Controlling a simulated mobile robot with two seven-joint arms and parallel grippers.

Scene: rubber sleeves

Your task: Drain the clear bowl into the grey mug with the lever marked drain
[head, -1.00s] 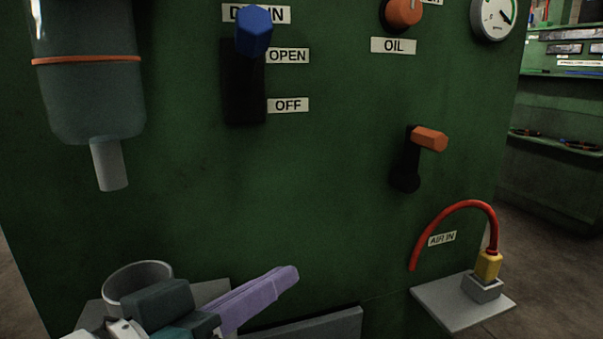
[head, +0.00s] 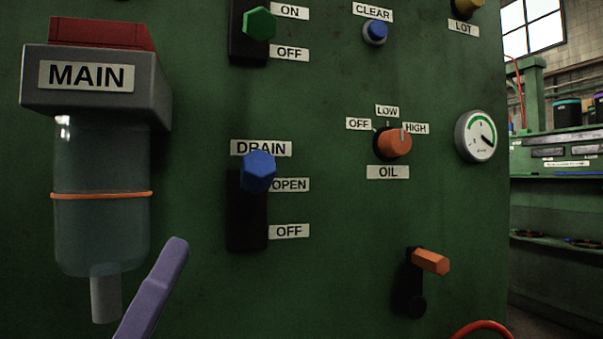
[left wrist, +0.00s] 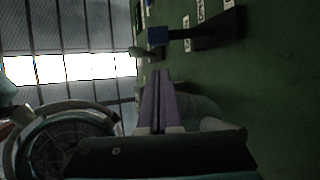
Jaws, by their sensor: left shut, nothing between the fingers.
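The clear bowl (head: 100,232), with an orange ring, hangs under the grey block marked MAIN (head: 150,95). Its pale outlet tube (head: 105,298) points down. The lever marked DRAIN (head: 258,170) has a blue hexagonal knob, standing at the upper end of its black slot by OPEN; the knob also shows in the left wrist view (left wrist: 158,36). My left gripper (head: 177,243) has purple fingers, shut and empty, pointing up below and left of the lever, apart from it. The fingers also show in the left wrist view (left wrist: 156,78). The grey mug is outside the head view. My right gripper is not in view.
A green-knobbed lever (head: 259,24) with ON and OFF labels is above the drain lever. The orange OIL knob (head: 394,144), a gauge (head: 476,137) and an orange-handled lever (head: 430,261) are to the right. A red hose (head: 483,327) shows at the bottom. Bare panel lies between.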

